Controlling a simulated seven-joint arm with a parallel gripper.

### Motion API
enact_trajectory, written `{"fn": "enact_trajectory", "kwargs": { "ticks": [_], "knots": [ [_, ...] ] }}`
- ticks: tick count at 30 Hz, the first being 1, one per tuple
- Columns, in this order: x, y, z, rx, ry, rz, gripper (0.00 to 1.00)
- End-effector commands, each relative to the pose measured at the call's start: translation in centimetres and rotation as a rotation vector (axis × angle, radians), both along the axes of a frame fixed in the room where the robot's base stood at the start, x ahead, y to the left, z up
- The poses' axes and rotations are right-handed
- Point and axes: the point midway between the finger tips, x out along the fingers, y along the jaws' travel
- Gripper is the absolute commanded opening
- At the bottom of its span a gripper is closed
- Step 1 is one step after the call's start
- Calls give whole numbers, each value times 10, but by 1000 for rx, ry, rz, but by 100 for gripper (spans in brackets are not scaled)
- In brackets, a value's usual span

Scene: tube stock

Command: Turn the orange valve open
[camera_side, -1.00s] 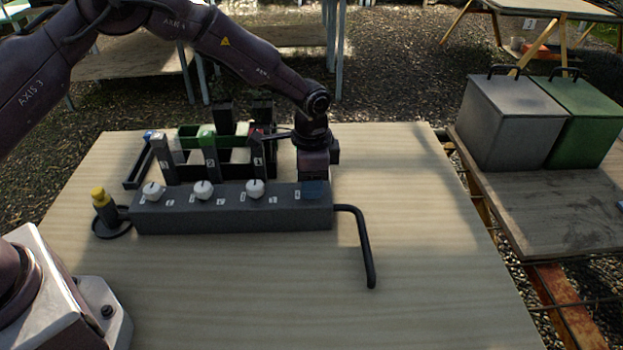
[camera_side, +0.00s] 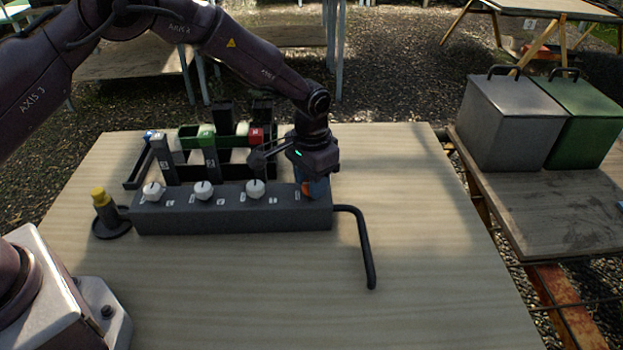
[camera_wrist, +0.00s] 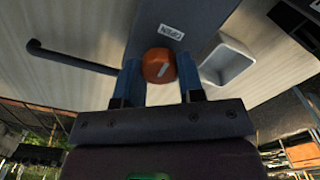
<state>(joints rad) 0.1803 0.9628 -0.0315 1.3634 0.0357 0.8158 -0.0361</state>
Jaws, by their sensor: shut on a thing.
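A label reading "OPEN" (camera_wrist: 171,32) is on the block beside the valve. Three white knobs (camera_side: 203,190) sit along the block to the left, each with a dark line.
The grey block (camera_side: 230,219) has a bent black pipe (camera_side: 367,250) at its right end. A yellow-topped object (camera_side: 100,197) stands on a black base at the left. Dark upright posts and a rack (camera_side: 210,152) stand behind the block. The front tabletop is clear.

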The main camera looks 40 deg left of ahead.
Motion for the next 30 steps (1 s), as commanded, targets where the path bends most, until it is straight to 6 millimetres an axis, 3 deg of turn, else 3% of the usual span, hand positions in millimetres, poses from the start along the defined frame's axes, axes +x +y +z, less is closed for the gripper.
{"fn": "enact_trajectory", "kwargs": {
  "ticks": [12, 13, 16, 25, 30],
  "knots": [
    [0, 0, 2, -1, -1, 10, 12],
    [0, 0, 2, -1, -1, 10, 40],
    [0, 0, 2, -1, -1, 9, 61],
    [0, 0, 2, 0, -1, 7, 61],
    [1, 0, 20, -1, -4, 7, 61]
  ]
}}
